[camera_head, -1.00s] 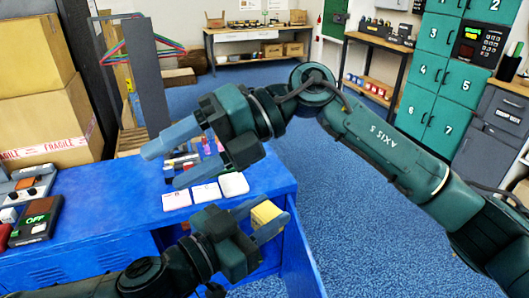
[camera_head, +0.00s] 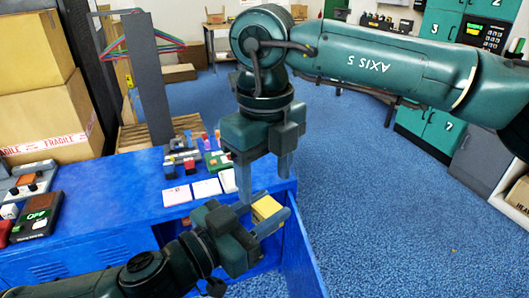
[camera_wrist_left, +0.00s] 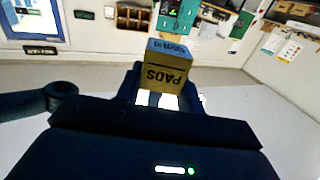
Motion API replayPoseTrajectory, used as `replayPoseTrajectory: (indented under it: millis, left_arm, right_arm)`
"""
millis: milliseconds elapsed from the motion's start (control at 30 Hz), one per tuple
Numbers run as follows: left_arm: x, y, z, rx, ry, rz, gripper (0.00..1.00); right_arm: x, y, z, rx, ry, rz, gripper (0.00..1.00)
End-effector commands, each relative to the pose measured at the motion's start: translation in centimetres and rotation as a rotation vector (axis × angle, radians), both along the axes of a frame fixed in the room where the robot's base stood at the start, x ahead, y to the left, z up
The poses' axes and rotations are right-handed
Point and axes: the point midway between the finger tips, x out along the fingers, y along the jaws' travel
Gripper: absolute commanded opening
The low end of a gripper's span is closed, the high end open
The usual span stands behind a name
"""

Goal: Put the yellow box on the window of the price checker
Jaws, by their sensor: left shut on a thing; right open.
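The yellow box (camera_head: 266,208) is between the fingers of my left gripper (camera_head: 272,213), which is shut on it above the open right end of the blue bench. In the left wrist view the box (camera_wrist_left: 166,72) shows "PADS" lettering and a blue face. My right gripper (camera_head: 264,188) is open, pointing down, its fingertips close above the box; I cannot tell whether they touch it. A dark device (camera_head: 37,216) with a green "OFF" display stands at the bench's left end; I cannot tell whether it is the price checker.
The blue bench (camera_head: 110,205) has white cards (camera_head: 206,188) and several small items at its back. Another device (camera_head: 36,175) stands behind the dark one. Large cartons (camera_head: 45,110) stand at the left. The bench's middle surface is clear.

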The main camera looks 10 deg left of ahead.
Motion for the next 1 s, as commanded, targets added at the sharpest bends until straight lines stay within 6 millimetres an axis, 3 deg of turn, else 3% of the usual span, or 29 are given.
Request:
replayPoseTrajectory:
  millis: [200,400,833,1000]
  left_arm:
    - [0.0,0.0,0.0,0.0,0.0,0.0,0.16]
    - [0.0,0.0,0.0,0.0,0.0,0.0,0.16]
    - [0.0,0.0,0.0,0.0,0.0,0.0,0.16]
    - [0.0,0.0,0.0,0.0,0.0,0.0,0.16]
  right_arm:
    - [0.0,0.0,-4.3,0.001,0.004,0.0,0.6]
    - [0.0,0.0,-6.9,0.003,0.003,0.001,0.6]
    - [0.0,0.0,-7.8,0.003,0.001,0.0,0.6]
    - [0.0,0.0,-7.8,0.003,0.001,0.0,0.47]
